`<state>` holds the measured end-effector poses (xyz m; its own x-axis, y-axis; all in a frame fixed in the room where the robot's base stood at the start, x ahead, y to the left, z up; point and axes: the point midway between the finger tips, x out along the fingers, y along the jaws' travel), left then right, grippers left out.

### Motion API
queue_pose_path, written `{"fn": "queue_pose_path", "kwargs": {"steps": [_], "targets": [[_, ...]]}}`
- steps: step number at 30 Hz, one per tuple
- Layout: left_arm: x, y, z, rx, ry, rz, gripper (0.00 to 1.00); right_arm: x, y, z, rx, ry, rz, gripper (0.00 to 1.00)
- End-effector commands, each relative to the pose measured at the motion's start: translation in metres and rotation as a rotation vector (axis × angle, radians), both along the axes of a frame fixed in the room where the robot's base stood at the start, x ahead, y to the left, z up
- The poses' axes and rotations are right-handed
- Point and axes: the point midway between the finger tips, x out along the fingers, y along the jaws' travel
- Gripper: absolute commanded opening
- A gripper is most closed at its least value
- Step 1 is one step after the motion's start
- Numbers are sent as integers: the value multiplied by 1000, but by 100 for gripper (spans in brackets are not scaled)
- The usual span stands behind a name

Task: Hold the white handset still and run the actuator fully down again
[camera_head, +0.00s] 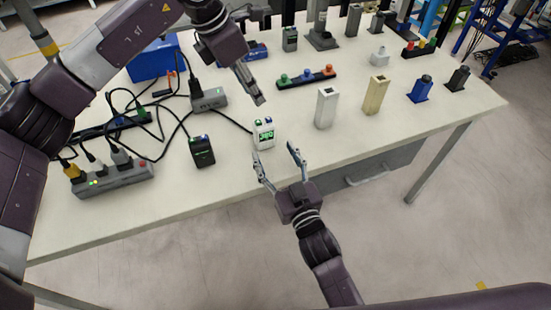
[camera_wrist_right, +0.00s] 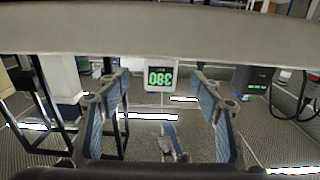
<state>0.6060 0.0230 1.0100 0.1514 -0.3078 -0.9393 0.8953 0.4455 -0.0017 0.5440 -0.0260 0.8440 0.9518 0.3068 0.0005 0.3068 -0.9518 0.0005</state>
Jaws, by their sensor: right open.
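The white handset (camera_head: 264,133) stands upright near the table's front edge. It has a green display and blue and green buttons on top. In the right wrist view, the handset (camera_wrist_right: 161,78) shows green digits upside down between my fingers. My right gripper (camera_head: 275,151) is open in front of it, fingers apart, and does not visibly grip it. My left gripper (camera_head: 256,98) hangs above and behind the handset, pointing down; its fingers overlap, so I cannot tell if it is open. I cannot identify the actuator with certainty.
A dark handset (camera_head: 202,151) stands to the left, near a power strip (camera_head: 112,180) and loose black cables. A grey box (camera_head: 209,99) lies behind. White (camera_head: 327,108) and cream (camera_head: 376,95) blocks stand to the right. A black button strip (camera_head: 306,78) lies behind.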

Motion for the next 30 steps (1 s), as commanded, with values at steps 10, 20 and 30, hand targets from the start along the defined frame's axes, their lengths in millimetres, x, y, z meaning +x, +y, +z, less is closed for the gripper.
{"fn": "queue_pose_path", "kwargs": {"steps": [10, 20, 30], "targets": [[0, 0, 0, 0, 0, 0, 29, 49, 17, 1, 0, -1, 2, 59], [0, 0, 0, 0, 0, 0, 29, 61, 21, 0, 1, 0, 2, 59], [0, 0, 0, 0, 0, 0, 29, 60, 21, 0, 1, 0, 2, 35]]}}
